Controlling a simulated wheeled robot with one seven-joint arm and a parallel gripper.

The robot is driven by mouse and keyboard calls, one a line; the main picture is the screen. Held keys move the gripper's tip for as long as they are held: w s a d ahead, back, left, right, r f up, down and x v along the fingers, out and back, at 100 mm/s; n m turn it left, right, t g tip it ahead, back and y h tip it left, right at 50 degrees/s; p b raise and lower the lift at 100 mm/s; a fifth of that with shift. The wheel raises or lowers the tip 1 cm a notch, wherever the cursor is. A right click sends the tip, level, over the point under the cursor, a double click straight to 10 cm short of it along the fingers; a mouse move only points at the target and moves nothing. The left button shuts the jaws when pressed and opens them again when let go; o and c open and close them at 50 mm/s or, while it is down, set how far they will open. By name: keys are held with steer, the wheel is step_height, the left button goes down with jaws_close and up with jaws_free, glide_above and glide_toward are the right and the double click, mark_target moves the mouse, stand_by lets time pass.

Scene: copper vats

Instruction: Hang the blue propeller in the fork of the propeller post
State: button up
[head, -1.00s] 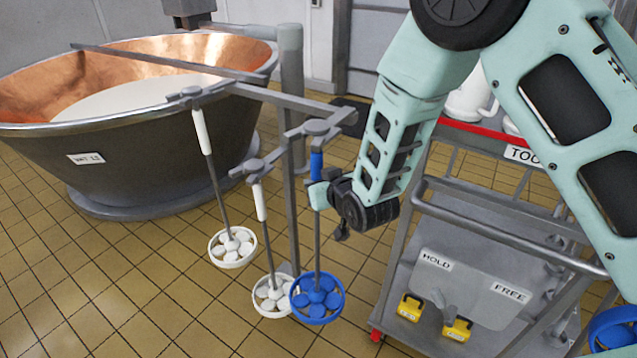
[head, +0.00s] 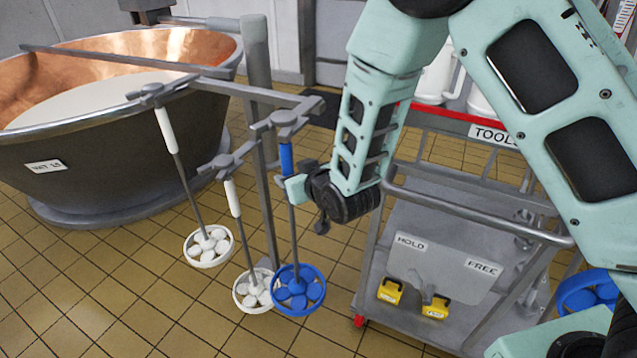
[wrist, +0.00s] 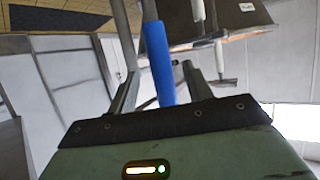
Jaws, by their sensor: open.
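The blue propeller (head: 313,291) hangs upright with its bladed ring low and its blue grip (head: 287,158) just under the fork (head: 282,118) on an arm of the grey propeller post (head: 258,95). Its top appears to rest in that fork, but the exact seating is too small to tell. My gripper (head: 293,188) is at the lower end of the blue grip. In the wrist view my open gripper (wrist: 160,88) has its fingers either side of the blue grip (wrist: 158,60), with gaps visible. Two white propellers, one at left (head: 208,247) and one nearer (head: 252,292), hang beside it.
A copper-lined vat (head: 110,140) stands at the left. A grey tool cart (head: 480,200) with a red edge, HOLD and FREE labels and yellow tags stands right. Another blue ringed thing (head: 584,280) is partly hidden at the right edge. Tiled floor is open in front.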

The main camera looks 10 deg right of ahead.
steer(key=p+v, duration=0.5)
steer(key=v, duration=0.7)
steer(key=shift+s+r+p, duration=0.2)
steer(key=shift+r+p, duration=0.1)
steer(key=shift+r, duration=0.2)
steer(key=s+p, duration=0.1)
steer(key=p, duration=0.3)
steer(key=s+d+p, duration=0.1)
steer(key=p, duration=0.3)
steer(key=shift+s+r+p, duration=0.1)
steer(key=shift+r+p, duration=0.1)
steer(key=shift+p, duration=0.15)
